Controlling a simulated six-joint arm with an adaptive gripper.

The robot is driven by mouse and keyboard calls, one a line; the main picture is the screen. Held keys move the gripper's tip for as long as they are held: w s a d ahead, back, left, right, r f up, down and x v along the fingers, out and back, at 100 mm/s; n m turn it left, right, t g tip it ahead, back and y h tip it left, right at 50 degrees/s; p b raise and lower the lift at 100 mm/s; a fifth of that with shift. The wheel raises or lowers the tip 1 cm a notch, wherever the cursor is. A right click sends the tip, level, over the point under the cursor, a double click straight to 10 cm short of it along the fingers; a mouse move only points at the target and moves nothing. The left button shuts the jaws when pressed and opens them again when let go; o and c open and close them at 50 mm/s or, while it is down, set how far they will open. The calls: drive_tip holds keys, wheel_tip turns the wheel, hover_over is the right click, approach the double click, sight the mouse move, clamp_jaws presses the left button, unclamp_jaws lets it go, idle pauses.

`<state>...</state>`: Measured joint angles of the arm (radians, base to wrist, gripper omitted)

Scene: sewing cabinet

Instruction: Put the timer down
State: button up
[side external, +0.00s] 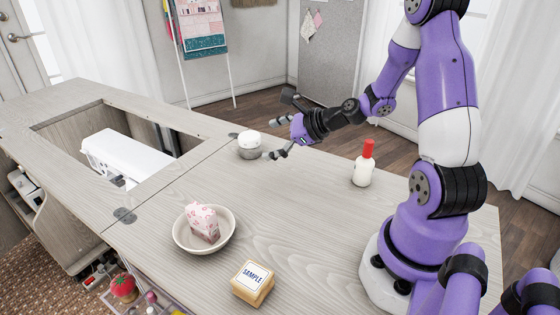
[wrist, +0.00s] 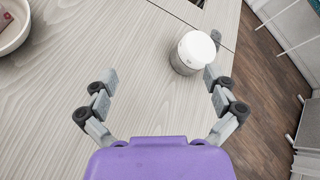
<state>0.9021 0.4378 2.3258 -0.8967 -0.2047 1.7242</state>
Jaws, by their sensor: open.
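The timer (side external: 249,146) is a small round grey body with a white top. It stands upright on the pale wood cabinet top, near its far edge. In the wrist view the timer (wrist: 190,52) lies ahead of the fingertips, nearer the right finger. My gripper (side external: 273,137) is open and empty, just to the right of the timer in the side view. The wrist view shows my gripper (wrist: 161,88) with its two fingers spread wide and bare wood between them. The fingers look apart from the timer.
A bowl (side external: 179,240) holding a pink-and-white patterned item stands at the front. A box marked SAMPLE (side external: 252,284) sits near it. A red-capped bottle (side external: 363,168) stands to the right. A sewing machine (side external: 125,160) lies in the cabinet opening. The middle of the top is clear.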

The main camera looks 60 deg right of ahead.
drive_tip(key=s+a+r+n+g, duration=0.25)
drive_tip(key=a+n, duration=0.25)
drive_tip(key=n, duration=0.4)
drive_tip(key=s+a+r+n+g, duration=0.25)
drive_tip(key=a+n, duration=0.25)
drive_tip(key=n, duration=0.4)
drive_tip(key=s+a+r+n+h, duration=0.1)
drive_tip(key=s+r+n, duration=0.1)
drive_tip(key=s+n, duration=0.2)
drive_tip(key=s+a+r+n+g+h, duration=0.1)
drive_tip(key=s+r+n, duration=0.1)
drive_tip(key=s+n, duration=0.2)
drive_tip(key=n, duration=0.3)
drive_tip(key=shift+s+a+r, duration=0.25)
drive_tip(key=shift+s+r, duration=0.05)
drive_tip(key=shift+s, duration=0.1)
